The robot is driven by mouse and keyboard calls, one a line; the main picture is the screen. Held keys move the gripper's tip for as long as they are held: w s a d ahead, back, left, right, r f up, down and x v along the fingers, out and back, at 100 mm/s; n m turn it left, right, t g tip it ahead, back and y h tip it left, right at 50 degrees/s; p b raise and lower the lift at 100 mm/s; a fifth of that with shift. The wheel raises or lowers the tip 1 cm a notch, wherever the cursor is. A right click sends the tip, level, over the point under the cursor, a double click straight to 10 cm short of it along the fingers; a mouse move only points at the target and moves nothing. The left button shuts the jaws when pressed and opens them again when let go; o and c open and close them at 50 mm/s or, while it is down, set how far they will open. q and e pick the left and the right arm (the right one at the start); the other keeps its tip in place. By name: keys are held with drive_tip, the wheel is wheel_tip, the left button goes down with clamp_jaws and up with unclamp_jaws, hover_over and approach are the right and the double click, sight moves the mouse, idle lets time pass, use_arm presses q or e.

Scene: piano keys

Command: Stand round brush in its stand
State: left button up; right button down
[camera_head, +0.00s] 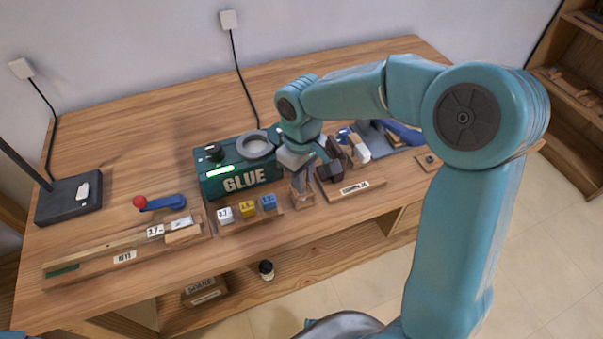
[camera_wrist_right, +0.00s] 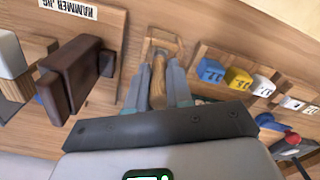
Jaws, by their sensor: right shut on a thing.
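My right gripper (camera_head: 301,178) points down over the front middle of the bench. In the right wrist view its two grey fingers (camera_wrist_right: 158,88) are shut on the round brush's wooden handle (camera_wrist_right: 158,74). The handle runs away from the camera toward a small wooden stand (camera_wrist_right: 176,41) with a frame-like outline. In the head view the stand (camera_head: 302,201) is a small block at the bench's front edge, directly below the gripper. The brush's lower end is hidden, so I cannot tell how deep it sits in the stand. My left gripper is out of view.
The green GLUE box (camera_head: 241,178) stands left of the gripper. Numbered cubes (camera_head: 247,209) sit on a tray in front of it. The hammer jig (camera_head: 355,188) with dark blocks is close on the right. A red-knobbed blue lever (camera_head: 160,202) lies further left.

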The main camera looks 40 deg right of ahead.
idle(0.3)
drive_tip(key=c, duration=0.5)
unclamp_jaws()
drive_tip(key=shift+c, duration=0.2)
drive_tip(key=shift+r, duration=0.1)
drive_tip(key=shift+r+p, duration=2.9)
drive_tip(key=shift+r, duration=0.55)
drive_tip(key=shift+s, duration=0.1)
